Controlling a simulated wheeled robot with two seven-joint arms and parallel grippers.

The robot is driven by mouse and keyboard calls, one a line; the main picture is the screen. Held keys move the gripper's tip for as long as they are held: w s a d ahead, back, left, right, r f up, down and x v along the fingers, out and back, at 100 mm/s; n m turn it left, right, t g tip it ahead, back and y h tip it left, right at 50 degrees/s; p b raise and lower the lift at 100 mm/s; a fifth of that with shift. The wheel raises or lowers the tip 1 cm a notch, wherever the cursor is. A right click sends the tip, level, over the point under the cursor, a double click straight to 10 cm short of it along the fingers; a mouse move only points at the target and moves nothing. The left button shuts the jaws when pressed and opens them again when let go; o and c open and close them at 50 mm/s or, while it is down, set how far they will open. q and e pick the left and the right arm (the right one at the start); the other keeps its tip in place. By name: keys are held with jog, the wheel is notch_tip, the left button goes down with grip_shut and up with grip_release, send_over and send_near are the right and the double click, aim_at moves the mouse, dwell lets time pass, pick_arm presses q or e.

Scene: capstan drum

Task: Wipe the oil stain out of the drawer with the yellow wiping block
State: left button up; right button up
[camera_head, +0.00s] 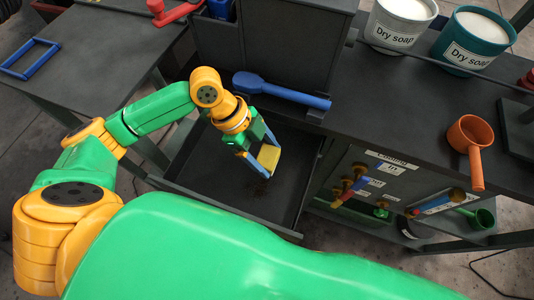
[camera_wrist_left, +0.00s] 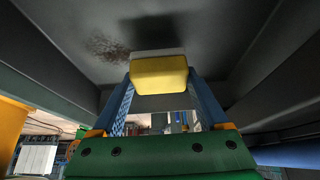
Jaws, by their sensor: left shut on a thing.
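The yellow wiping block (camera_head: 269,158) is held between the fingers of my left gripper (camera_head: 260,152), inside the open dark drawer (camera_head: 208,165). In the left wrist view the block (camera_wrist_left: 158,76) sits between the two blue fingers of the gripper (camera_wrist_left: 160,84), with a pale layer on its far side. The brown oil stain (camera_head: 262,187) lies on the drawer floor, just below the block in the head view. In the left wrist view the stain (camera_wrist_left: 108,48) is left of the block. I cannot tell whether the block touches the floor. My right gripper is not in view.
Drawer walls stand around the left gripper. A blue-handled tool (camera_head: 280,90) lies on the ledge behind it. The right counter holds two soap buckets (camera_head: 401,22) (camera_head: 474,40) and an orange scoop (camera_head: 471,140). A side table (camera_head: 95,65) stands left.

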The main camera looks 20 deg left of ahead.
pick_arm(q)
jog(key=shift+f, duration=0.15)
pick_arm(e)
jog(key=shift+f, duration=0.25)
pick_arm(q)
jog(key=shift+f+b, duration=0.5)
jog(key=shift+f, duration=0.55)
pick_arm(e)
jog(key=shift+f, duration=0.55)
